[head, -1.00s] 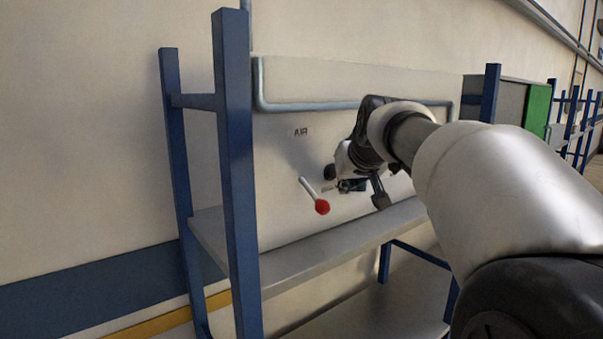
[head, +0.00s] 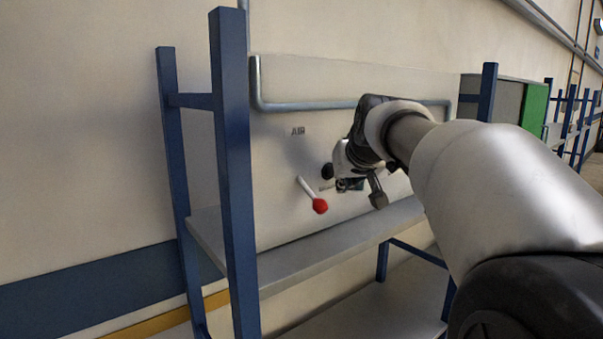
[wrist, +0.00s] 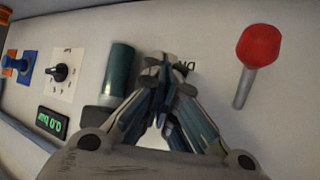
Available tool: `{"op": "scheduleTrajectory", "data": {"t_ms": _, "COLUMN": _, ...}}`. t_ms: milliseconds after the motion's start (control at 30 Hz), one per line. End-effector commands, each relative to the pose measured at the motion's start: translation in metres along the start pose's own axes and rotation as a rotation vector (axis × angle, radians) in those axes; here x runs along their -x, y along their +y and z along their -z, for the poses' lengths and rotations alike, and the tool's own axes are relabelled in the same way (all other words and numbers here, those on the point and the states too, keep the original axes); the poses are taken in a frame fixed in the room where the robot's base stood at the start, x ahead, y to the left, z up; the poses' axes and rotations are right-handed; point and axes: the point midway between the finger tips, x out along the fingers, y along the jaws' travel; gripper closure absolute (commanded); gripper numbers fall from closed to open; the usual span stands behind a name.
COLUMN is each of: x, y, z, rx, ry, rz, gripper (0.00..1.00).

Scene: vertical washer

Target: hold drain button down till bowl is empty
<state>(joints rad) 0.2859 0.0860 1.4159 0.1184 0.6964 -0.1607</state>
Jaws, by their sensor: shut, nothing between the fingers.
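My gripper (wrist: 166,75) is shut with nothing between its fingers. In the wrist view its fingertips are against or just in front of the pale panel, over a partly covered label (wrist: 187,67) whose letters "DR" show. I see no drain button; the fingers hide the spot beside the label. A dark green cylinder (wrist: 121,72), perhaps the bowl, stands just left of the fingertips; its contents cannot be made out. In the head view my wrist hides most of the gripper, which is at the panel (head: 283,165).
A red-knobbed lever (wrist: 258,48) is right of the fingers; it also shows in the head view (head: 319,206). A black dial (wrist: 61,72), a blue fitting (wrist: 28,65) and a display (wrist: 53,123) reading 0.0 bar are left. A blue post (head: 234,170) and grey shelf (head: 320,252) frame the panel.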

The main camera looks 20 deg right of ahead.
Motion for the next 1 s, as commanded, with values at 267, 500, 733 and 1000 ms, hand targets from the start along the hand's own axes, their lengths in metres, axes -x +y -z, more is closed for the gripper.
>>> {"op": "scheduleTrajectory", "data": {"t_ms": 267, "x": -0.0047, "y": -0.004, "z": 0.004, "rx": 0.0, "ry": 0.0, "rz": 0.001, "gripper": 1.0}}
{"op": "scheduleTrajectory", "data": {"t_ms": 500, "x": -0.0061, "y": -0.0045, "z": 0.0044, "rx": 0.0, "ry": 0.0, "rz": 0.0, "gripper": 1.0}}
{"op": "scheduleTrajectory", "data": {"t_ms": 733, "x": -0.0064, "y": -0.0047, "z": 0.0046, "rx": 0.0, "ry": 0.0, "rz": 0.0, "gripper": 1.0}}
{"op": "scheduleTrajectory", "data": {"t_ms": 1000, "x": -0.0084, "y": -0.0061, "z": 0.0063, "rx": 0.001, "ry": 0.0, "rz": 0.0, "gripper": 1.0}}
